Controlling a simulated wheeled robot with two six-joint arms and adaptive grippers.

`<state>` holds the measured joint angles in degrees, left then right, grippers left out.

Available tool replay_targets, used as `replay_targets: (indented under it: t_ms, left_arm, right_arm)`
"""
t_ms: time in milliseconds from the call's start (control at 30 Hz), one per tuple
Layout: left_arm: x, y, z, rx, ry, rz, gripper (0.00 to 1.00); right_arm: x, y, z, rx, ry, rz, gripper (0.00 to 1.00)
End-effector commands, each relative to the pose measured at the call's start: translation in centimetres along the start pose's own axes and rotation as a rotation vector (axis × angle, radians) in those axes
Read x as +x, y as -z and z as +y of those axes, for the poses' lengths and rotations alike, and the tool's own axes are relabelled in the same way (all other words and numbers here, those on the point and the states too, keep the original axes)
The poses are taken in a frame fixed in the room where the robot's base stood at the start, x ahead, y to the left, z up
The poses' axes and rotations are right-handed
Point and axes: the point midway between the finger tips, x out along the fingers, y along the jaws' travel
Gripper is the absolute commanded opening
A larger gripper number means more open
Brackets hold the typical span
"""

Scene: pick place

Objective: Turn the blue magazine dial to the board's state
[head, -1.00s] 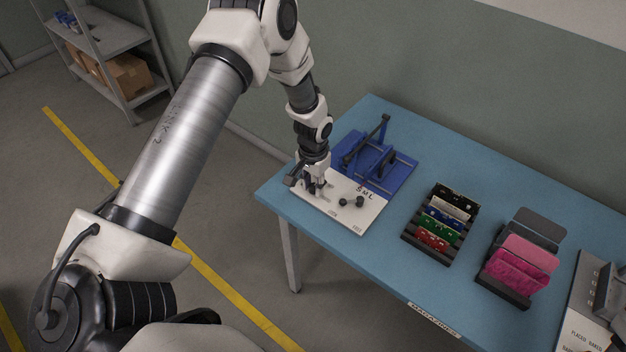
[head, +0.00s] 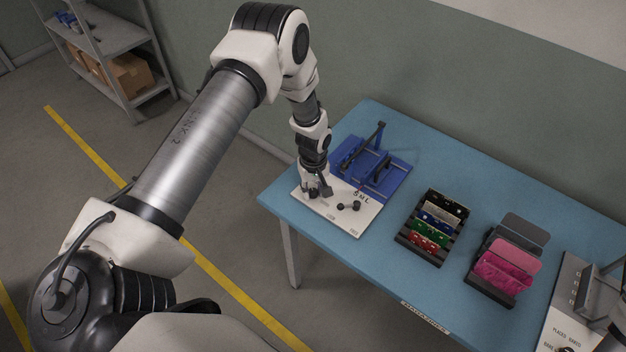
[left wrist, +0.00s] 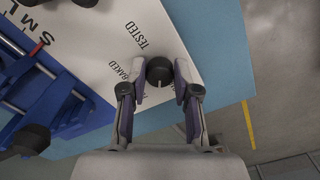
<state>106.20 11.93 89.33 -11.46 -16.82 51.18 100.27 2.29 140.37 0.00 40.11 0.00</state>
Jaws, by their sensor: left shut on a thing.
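The blue magazine (head: 372,168) stands at the table's far left corner, with a white plate (head: 358,222) in front of it. My left gripper (head: 318,193) is low over this plate. In the left wrist view, my left gripper (left wrist: 161,80) is shut on a round black dial (left wrist: 159,69), a finger on each side. A white line on the dial points down in the picture. The printed words TESTED (left wrist: 144,41) and BAKED (left wrist: 121,71) are beside it. Any word under the gripper is hidden. A second black knob (head: 350,206) sits near the letters S M L.
A black rack (head: 420,250) holds several coloured boards. A second dark rack (head: 488,289) holds pink and grey boards. A grey fixture (head: 572,300) with printed labels is at the right edge. Blue table (head: 440,165) is bare behind the racks.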

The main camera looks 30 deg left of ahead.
Motion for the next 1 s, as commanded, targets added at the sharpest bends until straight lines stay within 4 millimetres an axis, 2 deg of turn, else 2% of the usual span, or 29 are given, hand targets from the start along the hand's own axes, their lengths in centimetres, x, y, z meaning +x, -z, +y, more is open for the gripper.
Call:
replay_targets:
  t_ms: [100,500,733,1000]
  left_arm:
    - [-0.2,-0.1,-0.1,-0.106,0.004,-0.003,0.00]
    - [-0.1,-0.1,0.0,-0.442,0.005,-0.003,0.00]
    - [0.0,-0.1,0.0,-0.555,0.005,-0.002,0.00]
    - [0.1,-0.1,0.1,-0.604,0.004,-0.002,0.00]
  right_arm:
    - [-1.1,0.0,0.0,0.000,0.000,0.000,0.47]
    - [-3.4,0.0,0.0,0.000,0.000,0.000,0.47]
    - [-4.0,0.0,0.0,0.000,0.000,0.000,0.47]
    - [-4.2,0.0,0.0,0.000,0.000,0.000,0.47]
